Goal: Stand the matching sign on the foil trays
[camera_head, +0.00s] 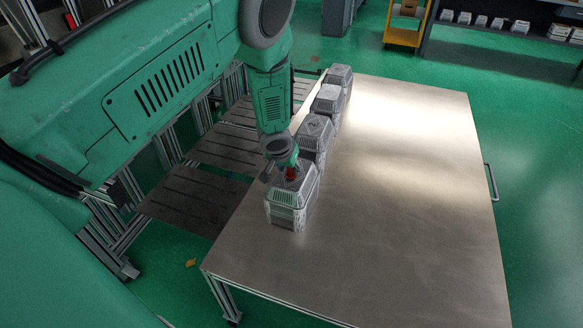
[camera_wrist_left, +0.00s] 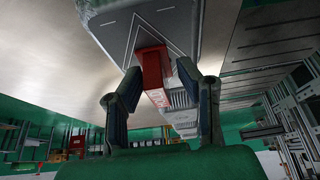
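A red sign-like block (camera_wrist_left: 154,68) with pale marks on one face is between the fingertips of my left gripper (camera_wrist_left: 159,68) in the wrist view. One fingertip is against or very near its left side, and a narrow gap seems to show on the right. The nearest grey foil tray or box (camera_wrist_left: 185,22) is right by the block; its face bears an angular line. In the head view my left gripper (camera_head: 283,163) is low over this nearest tray (camera_head: 288,207), with the red block (camera_head: 291,174) at its top. Whether block and tray touch is unclear. My right gripper is not in view.
More grey trays (camera_head: 316,131) (camera_head: 340,77) stand in a row behind, along the left edge of the metal table (camera_head: 400,200). The table is bare to their right. Dark slatted panels (camera_head: 195,200) lie beyond its left edge. A yellow cart (camera_head: 404,36) and shelves are far back.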

